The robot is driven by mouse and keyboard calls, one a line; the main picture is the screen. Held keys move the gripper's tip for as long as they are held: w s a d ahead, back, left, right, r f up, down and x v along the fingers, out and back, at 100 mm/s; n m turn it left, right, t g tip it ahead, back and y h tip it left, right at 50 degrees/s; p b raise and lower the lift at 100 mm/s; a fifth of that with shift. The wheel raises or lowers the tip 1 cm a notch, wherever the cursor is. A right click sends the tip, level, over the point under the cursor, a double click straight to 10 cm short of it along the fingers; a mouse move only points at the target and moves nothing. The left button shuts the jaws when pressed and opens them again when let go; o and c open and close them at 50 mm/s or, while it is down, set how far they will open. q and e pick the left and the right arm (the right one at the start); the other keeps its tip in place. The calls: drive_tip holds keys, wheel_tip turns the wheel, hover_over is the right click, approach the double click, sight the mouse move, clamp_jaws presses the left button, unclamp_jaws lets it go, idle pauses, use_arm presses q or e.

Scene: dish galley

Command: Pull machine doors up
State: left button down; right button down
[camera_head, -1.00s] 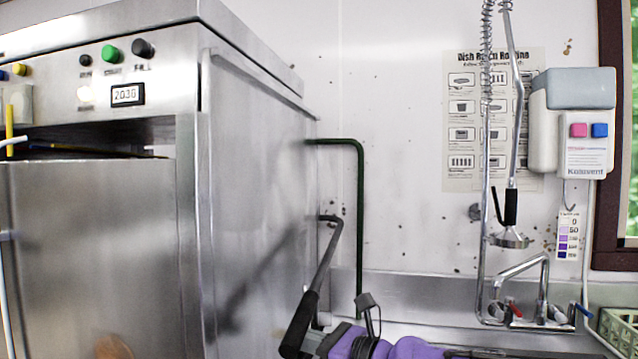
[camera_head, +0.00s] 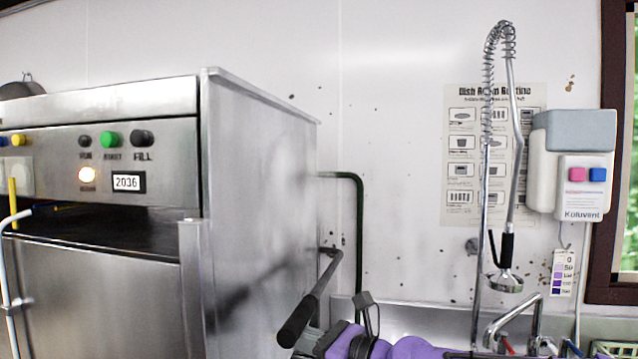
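The dish machine (camera_head: 255,190) stands at the left, a steel box with a control panel. Its steel door front (camera_head: 100,300) sits below the panel, with a dark gap above its top edge. A dark bent lever (camera_head: 326,272) with a black grip slants down from behind the machine's right side toward me. The fingers are partly hidden by the grip and the frame edge. My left gripper is out of view.
A green pipe (camera_head: 359,230) runs down the wall behind the lever.

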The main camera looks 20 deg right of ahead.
sight(301, 310)
drive_tip(key=r+p, duration=0.3)
drive_tip(key=r, duration=0.2)
drive_tip(key=r+p, duration=0.2)
drive_tip(key=r, duration=0.1)
drive_tip(key=shift+w+d+r+p, duration=0.15)
drive_tip(key=shift+w+d+p, duration=0.1)
drive_tip(key=shift+w+p, duration=0.1)
drive_tip(key=w+d+r, duration=0.2)
drive_tip(key=w+r, duration=0.1)
drive_tip(key=r, duration=0.7)
drive_tip(key=w+d+r, duration=0.3)
drive_tip(key=w+r, duration=0.1)
drive_tip(key=r, duration=0.6)
drive_tip(key=s+d+f, duration=0.2)
drive_tip(key=s+d, duration=0.4)
drive_tip(key=s, duration=0.2)
drive_tip(key=shift+f, duration=0.2)
drive_tip(key=shift+w, duration=0.1)
drive_tip(key=shift+d, duration=0.1)
